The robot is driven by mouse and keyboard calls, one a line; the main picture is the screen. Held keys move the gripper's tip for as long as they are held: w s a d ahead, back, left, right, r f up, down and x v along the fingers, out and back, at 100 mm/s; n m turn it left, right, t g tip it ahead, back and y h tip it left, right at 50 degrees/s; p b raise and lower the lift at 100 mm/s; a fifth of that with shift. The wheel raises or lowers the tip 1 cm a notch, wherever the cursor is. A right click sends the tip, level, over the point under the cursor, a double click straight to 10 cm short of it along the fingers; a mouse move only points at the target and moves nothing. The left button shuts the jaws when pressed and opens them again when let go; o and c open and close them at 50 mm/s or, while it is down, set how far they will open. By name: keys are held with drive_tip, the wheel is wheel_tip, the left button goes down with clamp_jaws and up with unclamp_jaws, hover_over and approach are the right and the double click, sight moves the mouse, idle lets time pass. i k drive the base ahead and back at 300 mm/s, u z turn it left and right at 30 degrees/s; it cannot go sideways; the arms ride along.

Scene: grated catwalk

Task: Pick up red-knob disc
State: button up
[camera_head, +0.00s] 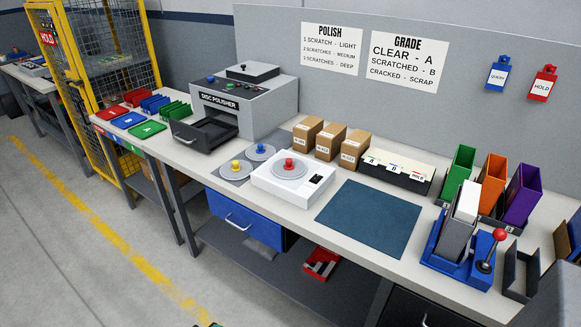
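The red-knob disc (284,172) is a grey disc with a red knob on top. It lies flat on a white box-shaped device (305,190) on the workbench, in the head view. A yellow-knob disc (234,174) and a blue-knob disc (266,155) lie on a grey mat to its left. My gripper is not recognisable in this view. Only a small dark tip shows at the bottom edge, too little to identify.
The disc polisher (250,105) stands behind left with its drawer (203,133) open. Cardboard boxes (328,143) stand behind the white device. A blue-green mat (368,222) lies clear to its right. A slotted holder with a red-ball lever (490,262) stands further right.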

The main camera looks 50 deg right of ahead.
sight(284, 168)
drive_tip(key=u, duration=0.05)
drive_tip(key=i, duration=1)
drive_tip(key=z, duration=0.05)
